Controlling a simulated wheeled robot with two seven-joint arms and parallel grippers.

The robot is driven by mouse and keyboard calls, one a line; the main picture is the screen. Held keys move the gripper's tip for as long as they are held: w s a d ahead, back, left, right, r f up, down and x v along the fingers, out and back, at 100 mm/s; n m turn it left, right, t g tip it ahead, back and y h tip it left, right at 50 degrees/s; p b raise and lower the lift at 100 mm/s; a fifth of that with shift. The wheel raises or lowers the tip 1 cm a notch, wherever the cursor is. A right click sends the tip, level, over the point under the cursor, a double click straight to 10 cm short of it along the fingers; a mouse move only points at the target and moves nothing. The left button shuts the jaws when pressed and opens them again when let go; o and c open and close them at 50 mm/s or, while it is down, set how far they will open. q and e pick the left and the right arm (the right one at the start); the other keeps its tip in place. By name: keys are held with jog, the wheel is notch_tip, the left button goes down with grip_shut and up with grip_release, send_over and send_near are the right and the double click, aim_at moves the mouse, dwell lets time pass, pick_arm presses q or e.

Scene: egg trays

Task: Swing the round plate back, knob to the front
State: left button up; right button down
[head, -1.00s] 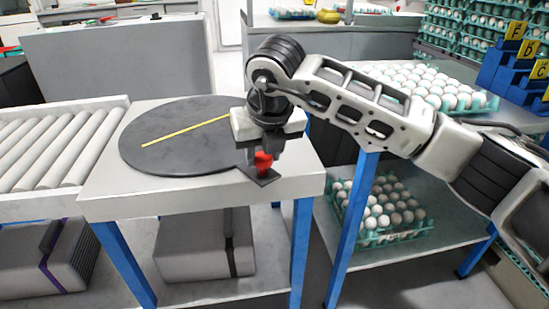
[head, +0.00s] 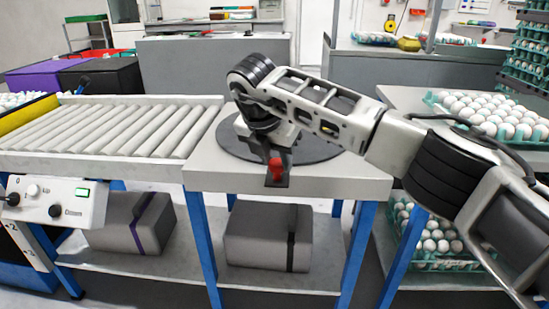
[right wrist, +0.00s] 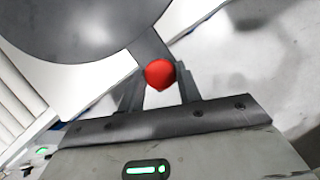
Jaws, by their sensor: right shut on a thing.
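The dark round plate (head: 226,143) lies flat on the grey table in the head view, partly covered by my right arm. It also fills the top left of the right wrist view (right wrist: 85,25). Its red knob (head: 276,170) sits on a short dark tab at the plate's near side, by the table's front edge. My right gripper (head: 277,161) is over the tab from above, shut on the red knob. In the right wrist view the knob (right wrist: 159,73) is between the two fingers. My left gripper is not in view.
A roller conveyor (head: 115,128) adjoins the table on the left, with a control box (head: 55,203) at its front. An egg tray (head: 490,115) stands on the bench at right. Grey cases (head: 262,236) lie on the shelf below. The table's front right corner is clear.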

jog(key=shift+a+r, duration=0.15)
jog(key=c, duration=1.1)
grip_release()
jog(key=shift+w, duration=0.1)
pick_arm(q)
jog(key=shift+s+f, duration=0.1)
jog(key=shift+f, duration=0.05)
pick_arm(e)
jog(key=shift+o, duration=0.5)
jog(key=shift+a, duration=0.1)
pick_arm(q)
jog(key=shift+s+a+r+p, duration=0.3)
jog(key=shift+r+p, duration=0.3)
jog(key=shift+p, duration=0.4)
pick_arm(e)
jog(key=v, duration=1.6)
